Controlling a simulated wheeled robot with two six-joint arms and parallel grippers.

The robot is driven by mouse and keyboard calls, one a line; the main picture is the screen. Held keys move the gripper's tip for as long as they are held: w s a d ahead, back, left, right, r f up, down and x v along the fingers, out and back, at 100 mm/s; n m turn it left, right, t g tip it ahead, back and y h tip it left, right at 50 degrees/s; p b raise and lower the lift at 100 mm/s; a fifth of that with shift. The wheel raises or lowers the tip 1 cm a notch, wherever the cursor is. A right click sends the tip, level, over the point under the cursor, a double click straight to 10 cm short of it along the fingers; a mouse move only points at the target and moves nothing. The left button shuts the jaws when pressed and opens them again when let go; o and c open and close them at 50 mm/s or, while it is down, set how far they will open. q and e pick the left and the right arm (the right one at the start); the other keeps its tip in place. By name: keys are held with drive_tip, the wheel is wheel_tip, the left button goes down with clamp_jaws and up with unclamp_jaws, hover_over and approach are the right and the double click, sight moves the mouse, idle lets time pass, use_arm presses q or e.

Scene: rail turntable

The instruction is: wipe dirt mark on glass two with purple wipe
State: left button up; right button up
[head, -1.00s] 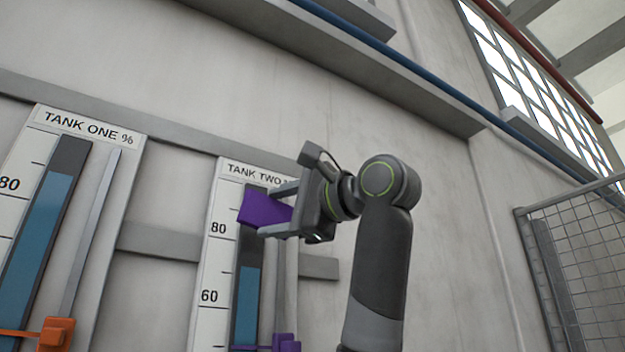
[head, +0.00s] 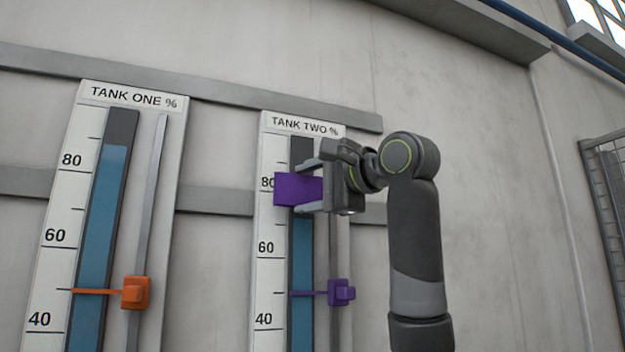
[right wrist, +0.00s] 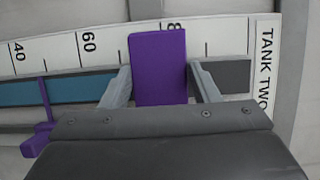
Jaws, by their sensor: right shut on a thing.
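The purple wipe (head: 297,189) is held between the fingers of my right gripper (head: 312,187), which is shut on it. The wipe is in front of the upper part of the tank two gauge, by the 80 mark; whether it touches the glass I cannot tell. Glass two (head: 302,250) is a dark vertical tube with blue fill below the wipe. In the right wrist view the wipe (right wrist: 158,68) stands out between the fingers and covers part of the glass and scale. No dirt mark shows; the wipe and gripper hide part of the glass. My left gripper is not in view.
A purple slider (head: 341,292) with a pointer sits on the rail right of glass two. The tank one gauge (head: 120,97) with an orange slider (head: 136,292) is to the left. Grey wall bars run behind both. A mesh fence (head: 606,200) stands at the far right.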

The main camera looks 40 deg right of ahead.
drive_tip(key=shift+w, duration=0.2)
drive_tip(key=shift+s, duration=0.1)
drive_tip(key=shift+w+d, duration=0.25)
drive_tip(key=shift+w, duration=0.95)
idle(0.3)
drive_tip(key=s+d, duration=0.1)
drive_tip(key=d, duration=0.3)
drive_tip(key=shift+w+a+b, duration=0.25)
drive_tip(key=shift+w+a, duration=0.05)
drive_tip(key=shift+a, duration=0.7)
drive_tip(key=shift+w+a+b, duration=0.25)
drive_tip(key=shift+a, duration=0.75)
